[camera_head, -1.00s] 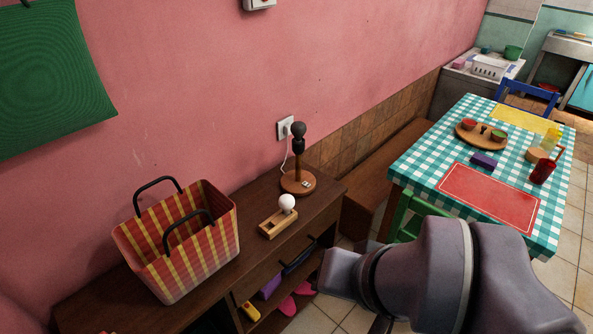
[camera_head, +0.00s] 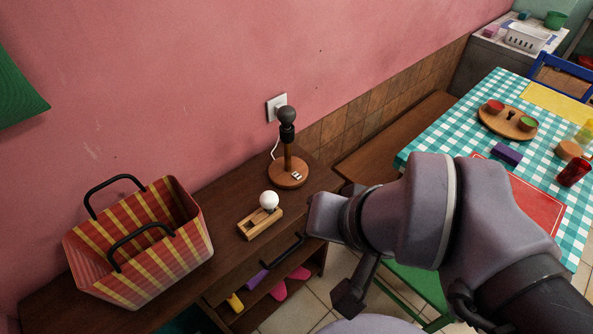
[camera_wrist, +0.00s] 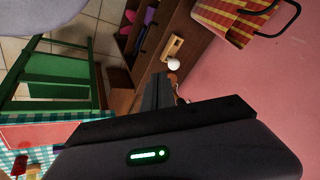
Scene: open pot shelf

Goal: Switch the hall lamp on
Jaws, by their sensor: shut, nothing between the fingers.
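The lamp (camera_head: 288,150) stands on the dark wooden cabinet, with a round wooden base, a wooden stem and a black socket. A dark, unlit bulb (camera_head: 287,115) sits in its top. A small pale switch (camera_head: 296,176) is on the base. A white bulb (camera_head: 269,200) stands in a small wooden holder (camera_head: 260,225) in front of the lamp; the bulb also shows in the wrist view (camera_wrist: 173,65). My gripper (camera_wrist: 157,82) is shut and empty, apart from the bulbs. In the wrist view its fingers hide most of the lamp.
A red-and-yellow basket (camera_head: 140,245) stands left on the cabinet (camera_head: 225,190). A wall socket (camera_head: 277,106) is behind the lamp, with a white cord. A bench (camera_head: 390,140), a green chair (camera_head: 415,285) and a checked table (camera_head: 440,140) are at the right.

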